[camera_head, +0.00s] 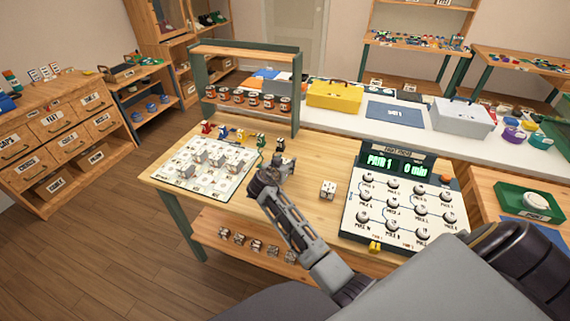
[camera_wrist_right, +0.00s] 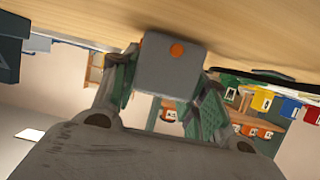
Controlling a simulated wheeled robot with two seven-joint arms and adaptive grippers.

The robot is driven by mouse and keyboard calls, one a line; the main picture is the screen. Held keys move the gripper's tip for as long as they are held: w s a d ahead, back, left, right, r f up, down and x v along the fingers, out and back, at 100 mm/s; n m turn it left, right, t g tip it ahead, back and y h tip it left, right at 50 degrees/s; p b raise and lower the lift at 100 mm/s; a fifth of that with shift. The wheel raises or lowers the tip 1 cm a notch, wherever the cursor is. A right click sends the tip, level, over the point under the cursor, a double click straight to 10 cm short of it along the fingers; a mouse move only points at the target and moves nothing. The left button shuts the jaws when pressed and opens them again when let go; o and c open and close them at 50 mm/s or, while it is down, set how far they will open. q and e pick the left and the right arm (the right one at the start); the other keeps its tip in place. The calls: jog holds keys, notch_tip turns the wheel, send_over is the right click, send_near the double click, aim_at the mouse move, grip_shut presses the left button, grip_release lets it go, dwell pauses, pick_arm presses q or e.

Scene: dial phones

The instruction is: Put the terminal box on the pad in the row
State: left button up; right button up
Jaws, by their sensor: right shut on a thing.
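My right gripper (camera_head: 276,172) is over the wooden table at the right edge of a pale board (camera_head: 230,187). The board carries marked pads and several small pale boxes. In the right wrist view the gripper is shut on a grey box (camera_wrist_right: 168,66) with an orange dot, held between its two fingers close to the wooden surface. In the head view the held box is mostly hidden by the gripper. My left gripper is not in view.
The phone panel (camera_head: 378,241), with several round knobs and a green-lit display (camera_head: 395,165), is at the right of the table. A shelf frame (camera_head: 297,110) with several cans stands behind. Small coloured items (camera_head: 238,135) line the board's back edge. Bare wood lies around the white box.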

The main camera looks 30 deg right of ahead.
jog(key=o, duration=1.2)
jog(key=shift+o, duration=0.2)
jog(key=shift+r, duration=0.1)
jog(key=shift+v, duration=3.75)
jog(key=shift+o, duration=0.4)
